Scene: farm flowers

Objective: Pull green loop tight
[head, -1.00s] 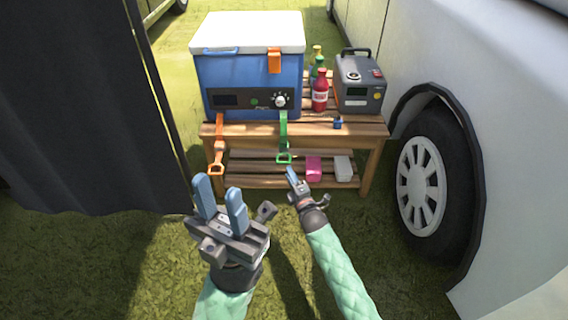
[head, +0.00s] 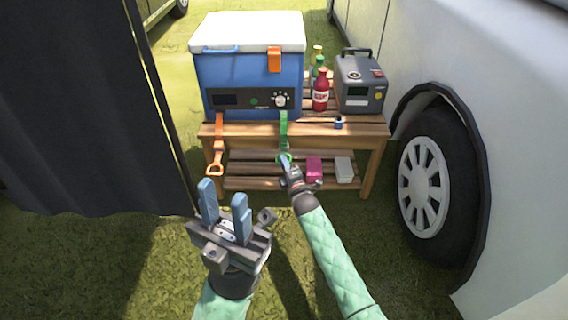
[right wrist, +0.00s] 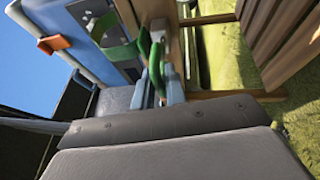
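The green loop (head: 284,157) hangs at the end of a green strap (head: 283,130) on the front of the blue cooler (head: 250,84). My right gripper (head: 285,161) is at the loop, in front of the bench. In the right wrist view the green loop (right wrist: 156,68) lies at and between the blue fingertips, which stand apart; contact is unclear. The fingers partly hide the loop in the head view. My left gripper (head: 224,194) is open and empty, well in front of the bench, with its fingers pointing up.
An orange strap with a loop (head: 216,160) hangs at the cooler's left. The wooden bench (head: 350,137) carries bottles (head: 320,90) and a grey power box (head: 361,84). Pink (head: 314,169) and white (head: 344,170) items sit on its lower shelf. A dark curtain (head: 85,110) is left, a vehicle wheel (head: 424,187) right.

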